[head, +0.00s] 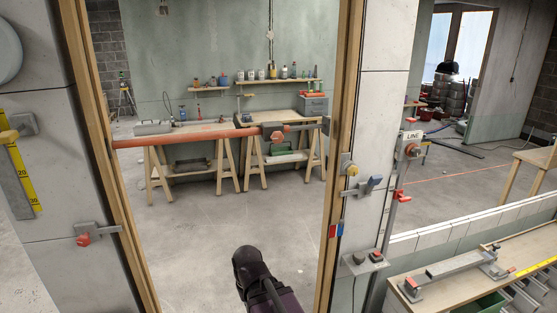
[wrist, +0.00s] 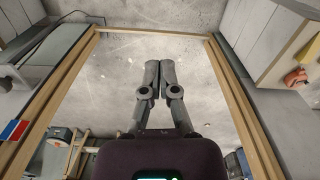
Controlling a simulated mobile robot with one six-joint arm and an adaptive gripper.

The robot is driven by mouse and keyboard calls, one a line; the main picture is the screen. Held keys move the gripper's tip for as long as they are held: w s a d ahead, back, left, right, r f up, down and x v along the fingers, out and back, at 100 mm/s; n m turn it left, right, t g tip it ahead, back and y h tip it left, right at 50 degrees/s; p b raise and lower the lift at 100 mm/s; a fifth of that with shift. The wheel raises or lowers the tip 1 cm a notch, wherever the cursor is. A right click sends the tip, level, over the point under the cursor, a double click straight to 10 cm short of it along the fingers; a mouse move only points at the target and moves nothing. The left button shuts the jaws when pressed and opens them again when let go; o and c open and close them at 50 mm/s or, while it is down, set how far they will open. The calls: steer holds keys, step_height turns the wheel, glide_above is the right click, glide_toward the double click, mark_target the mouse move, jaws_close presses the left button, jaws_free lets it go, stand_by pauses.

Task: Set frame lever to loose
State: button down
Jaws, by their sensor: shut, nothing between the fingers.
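The wooden door frame (head: 348,100) stands ahead in the head view. A red-and-blue label (head: 336,231) is lower on that post; a similar label shows at the left of the wrist view (wrist: 14,130). A red-knobbed latch (head: 85,239) is by the left post. No marking tells me which part is the frame lever, or its setting. My gripper (wrist: 159,64) is shut and empty, over bare floor, touching nothing.
A red bar (head: 185,138) with a grey clamp crosses the doorway. Behind it are workbenches on trestles (head: 195,160). A switch box (head: 362,262) is on the right wall, and a bench (head: 455,275) stands at lower right. The doorway floor is clear.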

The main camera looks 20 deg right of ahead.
steer(key=w+d+r+t+h+b, duration=0.1)
steer(key=w+d+t+h+b, duration=0.3)
steer(key=d, duration=0.7)
steer(key=w+d+r+t+h+b, duration=0.1)
steer(key=w+d+t, duration=0.2)
steer(key=w+d, duration=0.5)
steer(key=w+d+r+t+h+b, duration=0.1)
steer(key=w+d+t+h+b, duration=0.15)
steer(key=d, duration=1.05)
steer(key=s+d+r+n+t+h+b, duration=0.1)
steer(key=d+r+n+t+h+b, duration=0.15)
steer(key=d, duration=0.55)
steer(key=s+d+r+n+t+h+b, duration=0.15)
steer(key=d+r+t, duration=0.25)
steer(key=d, duration=0.5)
steer(key=s+d+r+n+t+y+b, duration=0.1)
steer(key=s+d+n+t+y+b, duration=0.3)
steer(key=s+d+n+t+y, duration=0.3)
steer(key=s+n+y, duration=0.1)
steer(key=n, duration=0.4)
steer(key=shift+r+n, duration=0.3)
steer(key=shift+r, duration=0.05)
